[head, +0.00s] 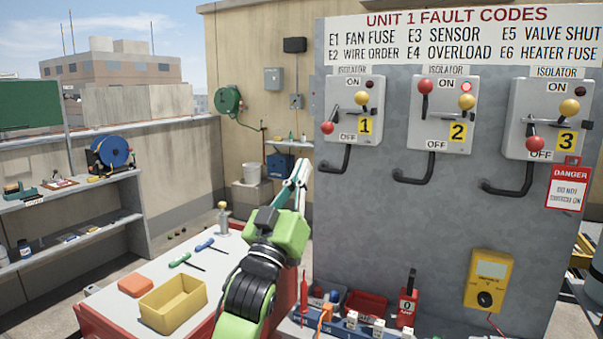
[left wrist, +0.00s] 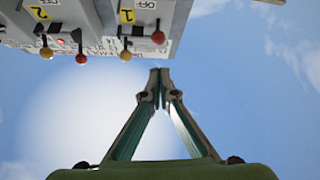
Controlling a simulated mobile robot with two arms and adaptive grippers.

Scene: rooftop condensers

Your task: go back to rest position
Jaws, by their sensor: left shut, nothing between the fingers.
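My left gripper (head: 303,165), green with pale and teal fingers, points up in front of the grey panel's left edge. It is shut and empty, and its fingertips (left wrist: 158,80) meet in the left wrist view with sky behind. The grey panel (head: 400,230) carries isolator 1 (head: 342,92), isolator 2 (head: 415,125) and isolator 3 (head: 520,115). The red knob of isolator 2 is up by ON, and its red lamp glows. The red knobs of isolators 1 and 3 are low, near OFF. My right gripper is not in view.
Below my left arm, a red-edged bench (head: 110,312) holds a yellow bin (head: 173,304) and screwdrivers (head: 188,261). A yellow meter (head: 488,281) and a red danger tag (head: 566,188) are on the panel. Shelves (head: 90,222) stand at left.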

